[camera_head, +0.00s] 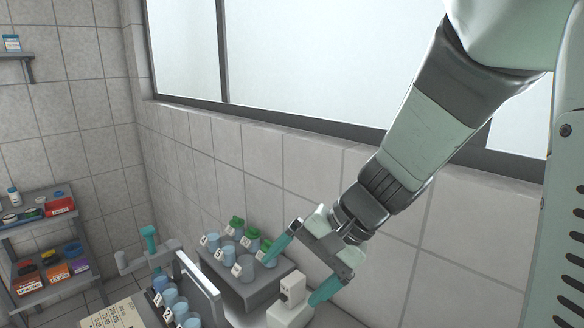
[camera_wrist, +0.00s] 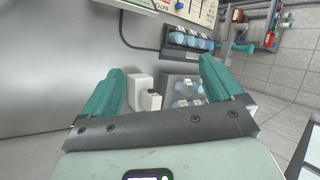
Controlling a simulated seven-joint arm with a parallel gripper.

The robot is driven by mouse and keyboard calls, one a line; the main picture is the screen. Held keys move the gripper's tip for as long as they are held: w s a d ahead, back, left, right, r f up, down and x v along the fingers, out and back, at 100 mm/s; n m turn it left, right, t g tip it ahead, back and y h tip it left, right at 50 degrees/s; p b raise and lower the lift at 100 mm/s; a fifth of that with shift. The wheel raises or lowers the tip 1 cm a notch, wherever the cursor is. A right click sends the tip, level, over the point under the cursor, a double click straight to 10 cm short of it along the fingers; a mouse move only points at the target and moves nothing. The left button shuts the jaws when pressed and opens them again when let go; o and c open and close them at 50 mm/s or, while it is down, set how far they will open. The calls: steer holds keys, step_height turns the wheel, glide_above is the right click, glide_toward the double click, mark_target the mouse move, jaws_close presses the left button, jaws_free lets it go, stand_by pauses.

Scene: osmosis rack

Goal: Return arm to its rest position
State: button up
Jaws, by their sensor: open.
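My gripper (camera_head: 297,272) hangs at the lower middle of the head view, its two teal fingers spread wide. In the wrist view my gripper (camera_wrist: 165,85) is also open, with nothing between the fingers. In the head view it is over or in front of the right end of a grey rack (camera_head: 246,290) and a small white device (camera_head: 291,287). I cannot tell how high it is above them. The white device also shows between the fingers in the wrist view (camera_wrist: 141,90).
The grey rack holds several blue cups, some with green tops. Another row of blue cups (camera_head: 171,301) stands beside a panel with a light edge (camera_head: 200,272). Shelves with coloured bins (camera_head: 50,272) stand at the left. The tiled wall and window (camera_head: 290,50) are behind my arm.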

steer(key=s+d+r+n+t+h, duration=0.2)
steer(key=r+n+t, duration=0.1)
steer(key=r, duration=0.3)
steer(key=s+d+r+n+t+h, duration=0.2)
steer(key=s+r+n+t+h, duration=0.1)
steer(key=r, duration=0.3)
steer(key=s+d+m+h, duration=0.1)
steer(key=s+d+h, duration=0.1)
steer(key=s+d, duration=0.3)
steer(key=shift+s+f, duration=0.15)
steer(key=shift+s, duration=0.8)
